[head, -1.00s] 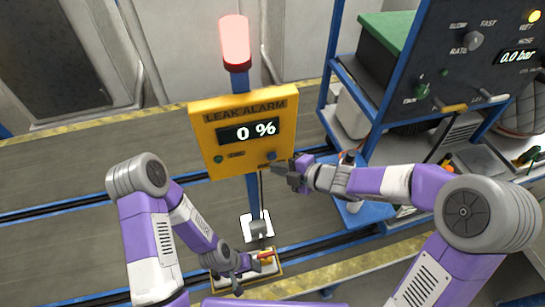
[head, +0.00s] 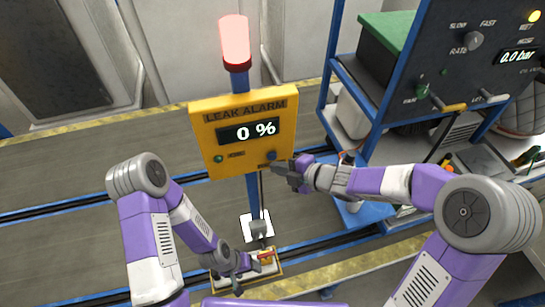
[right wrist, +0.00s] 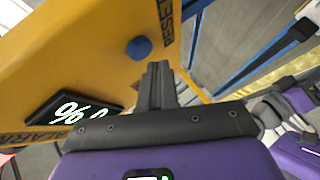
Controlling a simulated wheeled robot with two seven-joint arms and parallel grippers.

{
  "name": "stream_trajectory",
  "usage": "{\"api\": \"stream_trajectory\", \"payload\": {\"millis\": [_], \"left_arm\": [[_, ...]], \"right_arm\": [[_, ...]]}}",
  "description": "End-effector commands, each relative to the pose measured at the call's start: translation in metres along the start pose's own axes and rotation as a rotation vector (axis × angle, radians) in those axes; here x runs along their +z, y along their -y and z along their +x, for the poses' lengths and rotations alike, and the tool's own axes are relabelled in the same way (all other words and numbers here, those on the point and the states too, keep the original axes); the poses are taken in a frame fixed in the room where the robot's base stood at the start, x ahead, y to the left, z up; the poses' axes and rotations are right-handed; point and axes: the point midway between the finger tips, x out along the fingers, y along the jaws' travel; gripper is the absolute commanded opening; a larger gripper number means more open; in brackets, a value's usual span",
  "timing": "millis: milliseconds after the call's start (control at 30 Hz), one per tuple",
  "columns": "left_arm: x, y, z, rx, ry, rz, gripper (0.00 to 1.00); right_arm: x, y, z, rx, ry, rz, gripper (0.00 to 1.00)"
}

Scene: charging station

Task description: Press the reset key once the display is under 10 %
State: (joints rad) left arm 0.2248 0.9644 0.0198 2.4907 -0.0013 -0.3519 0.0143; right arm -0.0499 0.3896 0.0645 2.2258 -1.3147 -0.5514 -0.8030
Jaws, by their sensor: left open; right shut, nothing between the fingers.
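The yellow leak alarm box (head: 205,150) stands on a blue post, and its display (head: 249,132) reads 0 %. A blue round key (head: 271,155) is at the box's lower right. My right gripper (head: 275,167) is shut and empty. Its tips (right wrist: 158,66) are beside the key and appear apart from it. My left gripper (head: 246,270) is open, low down by a small tray.
A red lamp (head: 235,42) is lit above the box. A green indicator (head: 219,158) is at the box's lower left. The small tray (head: 274,278) holds a red-ended item (head: 265,257). A dark panel (head: 450,60) reading 0.0 bar stands on the blue rack at right.

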Motion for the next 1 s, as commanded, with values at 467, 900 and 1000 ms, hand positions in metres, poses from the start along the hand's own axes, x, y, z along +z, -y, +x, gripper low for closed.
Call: {"api": "stream_trajectory", "payload": {"millis": [467,900,1000], "left_arm": [[0.0000,0.0000,0.0000,0.000,0.000,0.000,0.64],[0.0000,-0.0006,-0.0015,0.000,0.000,0.000,0.64],[0.0001,-0.0005,-0.0014,0.000,0.000,0.000,0.64]], "right_arm": [[0.0000,0.0000,0.0000,0.000,0.000,0.000,0.00],[0.0044,-0.0043,0.0061,0.000,0.000,0.000,0.00],[0.0044,-0.0043,0.0060,0.000,0.000,0.000,0.00]]}}
